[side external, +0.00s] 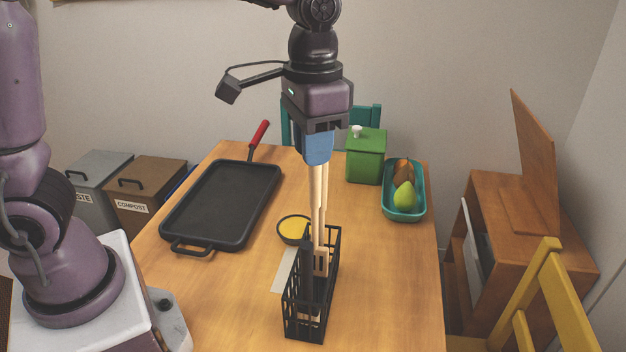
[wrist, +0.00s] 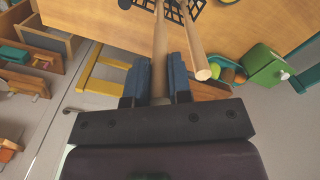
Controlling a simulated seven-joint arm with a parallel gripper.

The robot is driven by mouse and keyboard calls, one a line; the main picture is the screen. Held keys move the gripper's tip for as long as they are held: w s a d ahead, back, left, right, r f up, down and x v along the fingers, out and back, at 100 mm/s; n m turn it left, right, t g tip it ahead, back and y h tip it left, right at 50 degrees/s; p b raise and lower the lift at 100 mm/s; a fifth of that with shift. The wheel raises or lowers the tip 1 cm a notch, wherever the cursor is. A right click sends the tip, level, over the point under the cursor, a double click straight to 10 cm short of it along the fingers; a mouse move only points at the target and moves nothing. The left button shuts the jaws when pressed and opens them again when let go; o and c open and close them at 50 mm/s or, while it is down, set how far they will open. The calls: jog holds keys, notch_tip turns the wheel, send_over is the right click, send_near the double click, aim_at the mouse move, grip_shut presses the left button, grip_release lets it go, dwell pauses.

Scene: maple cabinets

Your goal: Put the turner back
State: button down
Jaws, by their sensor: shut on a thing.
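My gripper (side external: 318,157) is above the black wire utensil basket (side external: 333,285), pointing down, with its blue fingers shut on a pale wooden handle, which I take for the turner (side external: 318,195). In the wrist view the handle (wrist: 160,55) runs between the fingers (wrist: 158,88) towards the basket (wrist: 180,10). A second wooden handle (wrist: 194,45) stands close beside it, outside the fingers. A slotted wooden head (side external: 321,262) shows inside the basket. Which handle it belongs to is hard to tell. The held tool looks nearly upright; its lower end is partly hidden by the basket.
A dark utensil (side external: 306,262) stands in the basket. A yellow-filled bowl (side external: 293,230) sits just behind it, and a flat grey piece (side external: 284,270) lies left. A black griddle pan (side external: 222,205), green canister (side external: 366,157) and teal fruit tray (side external: 403,213) stand farther off. The table's right front is clear.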

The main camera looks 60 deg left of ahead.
aim_at(313, 200)
jog(key=shift+f, duration=2.95)
jog(key=c, duration=1.1)
grip_release()
jog(key=shift+f, duration=0.15)
jog(key=shift+o, duration=0.3)
